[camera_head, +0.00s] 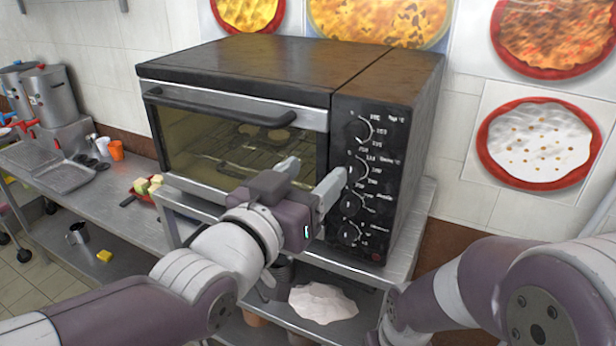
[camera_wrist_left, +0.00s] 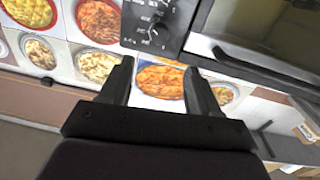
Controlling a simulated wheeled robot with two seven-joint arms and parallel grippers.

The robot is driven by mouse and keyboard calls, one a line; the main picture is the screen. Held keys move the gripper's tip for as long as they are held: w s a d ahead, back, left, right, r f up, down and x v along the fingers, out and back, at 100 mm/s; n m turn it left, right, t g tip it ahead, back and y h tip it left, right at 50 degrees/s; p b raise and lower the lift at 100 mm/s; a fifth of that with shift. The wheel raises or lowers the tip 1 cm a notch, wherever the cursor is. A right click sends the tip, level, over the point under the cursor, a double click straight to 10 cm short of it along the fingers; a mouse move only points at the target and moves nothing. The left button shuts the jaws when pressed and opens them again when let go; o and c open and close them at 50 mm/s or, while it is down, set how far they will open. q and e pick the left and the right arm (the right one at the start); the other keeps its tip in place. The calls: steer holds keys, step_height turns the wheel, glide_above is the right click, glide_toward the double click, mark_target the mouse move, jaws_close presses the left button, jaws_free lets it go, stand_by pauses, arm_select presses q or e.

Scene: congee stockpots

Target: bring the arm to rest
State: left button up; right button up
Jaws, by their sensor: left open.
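My left gripper (camera_head: 314,176) is open and empty, in front of the black oven's (camera_head: 385,110) knob panel and the right end of its glass door. In the left wrist view the two fingers of the left gripper (camera_wrist_left: 160,72) are apart with nothing between them; a picture of food on the wall shows behind the gap. The oven's panel (camera_wrist_left: 158,22) is beyond the fingertips there. I cannot tell whether a finger touches the oven. My right arm (camera_head: 500,285) is bent at the lower right; its gripper is not in view.
The oven stands on a metal shelf unit, its door (camera_head: 235,140) shut. A white cloth-like thing (camera_head: 322,301) lies on the shelf below. The metal counter (camera_head: 110,205) at left holds metal pots (camera_head: 50,95), a tray (camera_head: 64,178) and an orange cup (camera_head: 116,150).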

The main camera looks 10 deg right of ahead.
arm_select(q)
steer(key=s+a+f+n+g+y, duration=0.1)
steer(key=a+f+g+y, duration=0.25)
steer(key=f, duration=0.65)
steer(key=s+a+f+g+y, duration=0.1)
steer(key=a+f+g+y, duration=0.25)
steer(key=f, duration=0.65)
steer(key=s+a+f+n+g+y, duration=0.2)
steer(key=s+a+f+g, duration=0.1)
steer(key=a+f, duration=0.4)
steer(key=s+a+f+n+g+y, duration=0.2)
steer(key=a+f, duration=0.4)
steer(key=a, duration=0.4)
steer(key=shift+s+f+n+g, duration=0.4)
steer(key=shift+s+n+g, duration=0.3)
steer(key=shift+s, duration=0.45)
steer(key=shift+a, duration=0.1)
